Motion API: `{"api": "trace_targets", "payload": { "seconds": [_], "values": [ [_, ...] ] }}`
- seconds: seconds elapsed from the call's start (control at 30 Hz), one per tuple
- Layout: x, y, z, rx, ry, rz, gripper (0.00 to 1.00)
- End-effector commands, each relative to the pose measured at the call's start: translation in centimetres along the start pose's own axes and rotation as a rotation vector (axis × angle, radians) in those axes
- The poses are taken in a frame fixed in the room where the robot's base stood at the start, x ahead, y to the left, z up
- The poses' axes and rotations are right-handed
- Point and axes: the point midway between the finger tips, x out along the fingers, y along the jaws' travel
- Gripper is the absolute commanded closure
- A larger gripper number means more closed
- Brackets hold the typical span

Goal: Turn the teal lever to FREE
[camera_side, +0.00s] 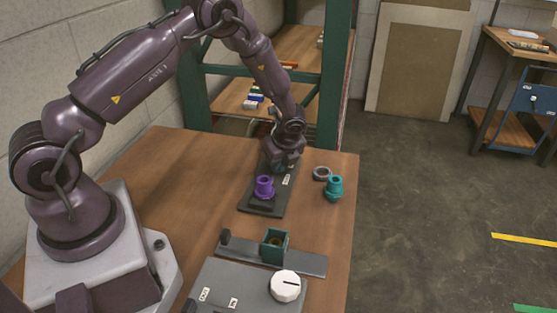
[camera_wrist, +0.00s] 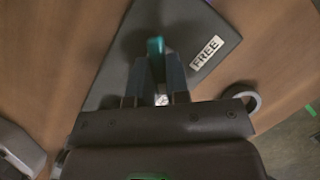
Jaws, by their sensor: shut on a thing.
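The teal lever (camera_wrist: 155,46) stands up from a dark grey plate (camera_wrist: 205,22) in the wrist view. A white label reading FREE (camera_wrist: 207,53) lies on the plate to the right of the lever. My gripper (camera_wrist: 158,72) is shut on the lever, with a finger on each side of it. In the side view my gripper (camera_side: 281,166) is low over the far part of the same plate (camera_side: 283,202), and the lever is mostly hidden there. The lever points away from the FREE label's centre, toward the top of the wrist view.
A purple part (camera_side: 264,187) sits on the plate's near end. A grey ring (camera_side: 322,173) and a teal socket-like part (camera_side: 334,188) stand to its right. Nearer are a teal box (camera_side: 274,246) on a grey rail and a panel with a white knob (camera_side: 285,286). The table's left-middle is clear.

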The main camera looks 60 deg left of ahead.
Motion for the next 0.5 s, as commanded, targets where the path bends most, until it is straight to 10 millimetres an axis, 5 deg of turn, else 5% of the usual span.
{"api": "trace_targets", "payload": {
  "seconds": [0.5],
  "values": [
    [-0.05,-0.2,-0.04,-0.179,0.001,0.074,1.0]
  ]
}}
